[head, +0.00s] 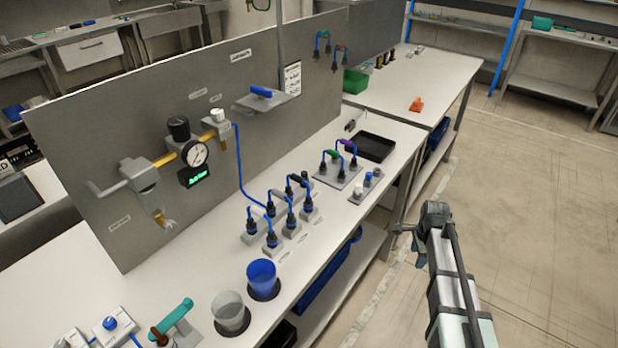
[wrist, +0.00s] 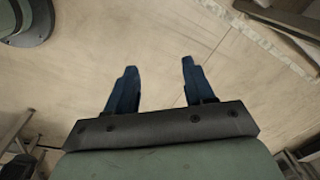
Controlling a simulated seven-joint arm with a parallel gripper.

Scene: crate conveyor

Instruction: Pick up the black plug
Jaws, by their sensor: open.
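I cannot tell for sure which item is the black plug. One small dark piece (head: 304,177) tops a fitting at the back right of the grey connector blocks with blue tubes. Another small dark grey piece (head: 377,172) sits at the far end of a short row, beside a blue piece (head: 367,178) and a white piece (head: 358,188). My gripper (head: 401,228) is off the bench's right edge, apart from all of these. In the wrist view my gripper (wrist: 158,76) has its two blue fingers spread, with only bare floor between them.
A blue cup (head: 262,274) and a clear cup (head: 229,307) stand at the bench front. A black tray (head: 370,146) lies beyond the short row. A grey upright panel (head: 100,135) backs the bench. Open floor (head: 530,200) lies to the right.

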